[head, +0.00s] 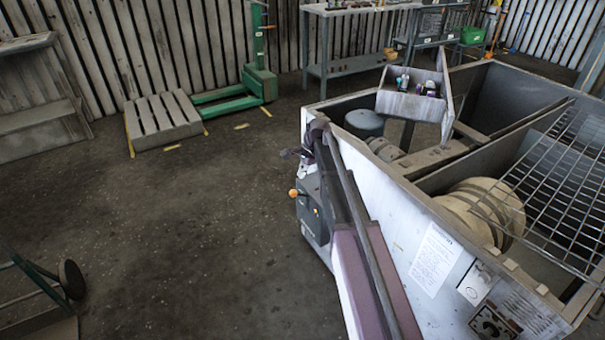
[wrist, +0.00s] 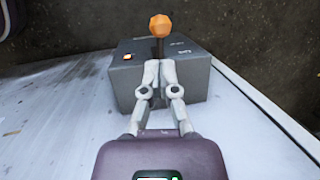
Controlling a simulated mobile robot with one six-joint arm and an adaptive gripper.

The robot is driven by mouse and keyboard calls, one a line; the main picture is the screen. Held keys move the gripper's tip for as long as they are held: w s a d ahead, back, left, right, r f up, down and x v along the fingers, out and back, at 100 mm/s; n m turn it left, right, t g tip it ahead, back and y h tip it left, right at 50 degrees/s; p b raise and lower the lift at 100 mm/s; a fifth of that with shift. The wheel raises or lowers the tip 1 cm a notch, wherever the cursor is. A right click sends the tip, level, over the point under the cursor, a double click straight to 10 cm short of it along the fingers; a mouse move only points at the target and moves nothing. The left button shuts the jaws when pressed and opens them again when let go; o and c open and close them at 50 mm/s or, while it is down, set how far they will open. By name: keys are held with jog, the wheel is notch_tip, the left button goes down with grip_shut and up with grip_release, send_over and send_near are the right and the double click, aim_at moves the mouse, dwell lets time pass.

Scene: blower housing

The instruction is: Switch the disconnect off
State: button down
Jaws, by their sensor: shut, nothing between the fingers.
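The disconnect is a grey box (wrist: 190,80) on the white side panel of the housing. It has a dark lever with an orange knob (wrist: 160,25) and a small lit orange indicator (wrist: 128,57). In the head view the disconnect box (head: 312,210) sits at the housing's left end, its orange knob (head: 293,193) sticking out to the left. My gripper (wrist: 159,66) is shut and empty, its fingertips in front of the box near the lever's base. I cannot tell if they touch the lever. In the head view my arm hides part of the box's surroundings.
The open blower housing (head: 400,215) holds a motor (head: 364,123), a cream wheel (head: 485,210) and a wire grille (head: 560,190). A small parts tray (head: 410,105) rests on its rim. A pallet (head: 163,118) and green lifter (head: 255,80) stand behind.

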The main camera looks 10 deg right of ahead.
aim_at(295, 191)
jog(key=shift+b+x, duration=3)
jog(key=shift+x, duration=0.45)
jog(key=shift+a, duration=0.3)
jog(key=shift+d+f, duration=0.15)
jog(key=shift+d, duration=0.25)
jog(key=shift+s, duration=0.1)
jog(key=shift+f, duration=0.1)
